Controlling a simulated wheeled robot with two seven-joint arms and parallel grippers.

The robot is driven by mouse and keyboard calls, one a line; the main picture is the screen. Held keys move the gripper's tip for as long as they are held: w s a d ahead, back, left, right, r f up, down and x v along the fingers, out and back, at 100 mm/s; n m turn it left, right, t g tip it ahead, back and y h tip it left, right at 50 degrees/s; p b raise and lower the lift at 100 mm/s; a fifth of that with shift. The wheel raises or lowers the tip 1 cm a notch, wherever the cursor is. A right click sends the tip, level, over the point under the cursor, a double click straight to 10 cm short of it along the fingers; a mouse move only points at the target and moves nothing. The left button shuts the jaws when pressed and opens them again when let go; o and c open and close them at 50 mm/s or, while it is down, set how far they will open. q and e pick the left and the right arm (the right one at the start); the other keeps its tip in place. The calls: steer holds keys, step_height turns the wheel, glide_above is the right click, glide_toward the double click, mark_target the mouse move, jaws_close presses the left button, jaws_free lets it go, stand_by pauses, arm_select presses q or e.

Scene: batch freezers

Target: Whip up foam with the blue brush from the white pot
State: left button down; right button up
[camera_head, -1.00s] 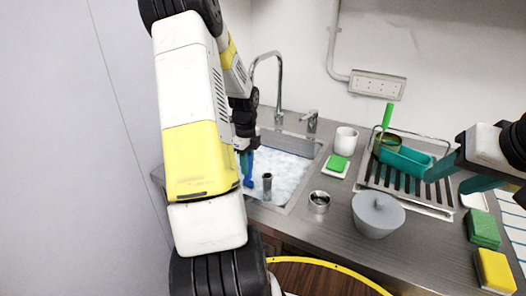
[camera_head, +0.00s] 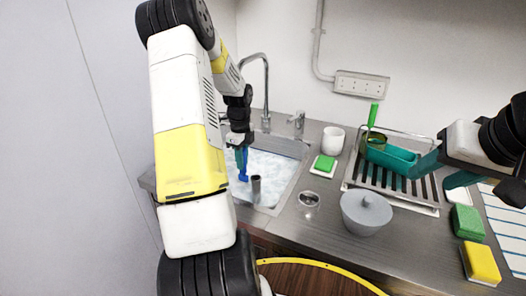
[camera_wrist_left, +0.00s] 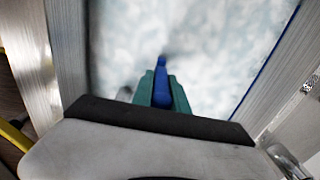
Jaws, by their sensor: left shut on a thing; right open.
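My left gripper (camera_head: 240,150) is shut on the blue brush (camera_head: 243,172) and holds it pointing down over the sink full of white foam (camera_head: 265,168). In the left wrist view the brush (camera_wrist_left: 161,88) sits between the teal fingers (camera_wrist_left: 161,100) above the foam. Whether its tip dips into the foam is unclear. A white pot (camera_head: 333,140) stands on the counter behind the sink's right side, and its inside is hard to see. My right gripper (camera_head: 440,172) is open and empty over the right end of the drying rack.
A dark upright tube (camera_head: 256,188) stands in the sink beside the brush. The faucet (camera_head: 266,95) rises behind.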

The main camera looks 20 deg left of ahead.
arm_select(q)
steer(key=shift+s, duration=0.65)
step_height(320, 180, up, 13)
steer(key=shift+f, duration=0.15)
stand_by(1.0)
stand_by(0.7)
steer(key=shift+r, duration=2.5)
